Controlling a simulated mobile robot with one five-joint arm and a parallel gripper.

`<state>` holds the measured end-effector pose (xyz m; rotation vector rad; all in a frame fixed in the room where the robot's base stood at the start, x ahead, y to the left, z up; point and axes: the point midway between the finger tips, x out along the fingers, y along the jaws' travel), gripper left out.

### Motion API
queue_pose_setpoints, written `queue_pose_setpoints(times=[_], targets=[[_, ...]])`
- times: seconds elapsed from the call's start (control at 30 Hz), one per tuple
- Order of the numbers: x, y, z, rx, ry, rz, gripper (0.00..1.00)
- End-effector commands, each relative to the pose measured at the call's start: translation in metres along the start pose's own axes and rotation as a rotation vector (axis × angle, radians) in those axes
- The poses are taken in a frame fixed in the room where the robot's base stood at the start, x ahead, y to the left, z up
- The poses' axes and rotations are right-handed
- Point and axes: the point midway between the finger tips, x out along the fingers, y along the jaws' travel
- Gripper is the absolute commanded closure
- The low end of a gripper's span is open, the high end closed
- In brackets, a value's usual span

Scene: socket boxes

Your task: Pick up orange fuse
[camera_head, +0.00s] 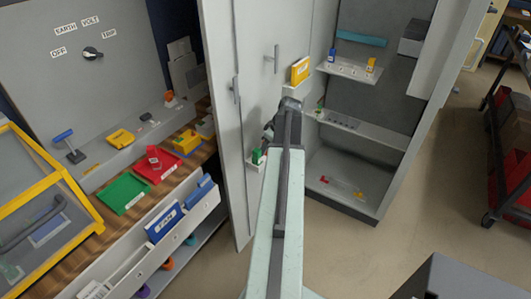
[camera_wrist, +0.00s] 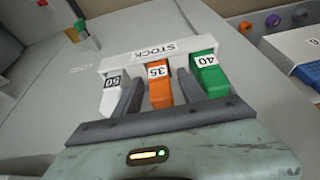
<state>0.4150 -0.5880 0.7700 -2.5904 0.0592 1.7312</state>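The orange fuse (camera_wrist: 160,90), labelled 35, sits upright in the middle of the white STOCK holder (camera_wrist: 120,63) in the wrist view. A white fuse (camera_wrist: 112,92) labelled 50 is on its left, and a green fuse (camera_wrist: 208,75) labelled 40 is on its right. My gripper (camera_wrist: 160,77) is open. Its two dark fingers stand on either side of the orange fuse, with small gaps to it. In the head view my arm hides the orange fuse and most of the gripper. A green fuse (camera_head: 257,156) shows there on the cabinet door.
The neighbouring fuses stand close outside my fingers. The holder is on the grey cabinet door (camera_head: 222,120). The open cabinet has shelves with small blue and yellow items (camera_head: 371,65). A workbench with a green tray (camera_head: 123,193) and a red tray (camera_head: 157,164) is at left.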

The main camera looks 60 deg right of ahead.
Motion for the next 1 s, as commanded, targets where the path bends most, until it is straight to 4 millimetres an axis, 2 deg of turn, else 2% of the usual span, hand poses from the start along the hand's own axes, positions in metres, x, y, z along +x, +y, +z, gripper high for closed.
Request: queue_pose_setpoints(times=[0.03,0.13,0.17,0.43,0.57,0.67,1.0], targets=[[0.000,0.000,0.000,0.000,0.000,0.000,0.69],[0.000,0.000,0.000,-0.001,0.000,0.000,0.96],[0.000,0.000,-0.001,-0.001,0.000,0.000,1.00],[-0.001,-0.001,-0.001,-0.001,0.000,0.000,1.00],[-0.009,-0.001,-0.005,-0.001,0.000,-0.001,1.00],[-0.023,-0.001,-0.010,-0.002,0.000,-0.001,1.00],[-0.087,-0.001,-0.037,-0.002,0.000,-0.001,1.00]])
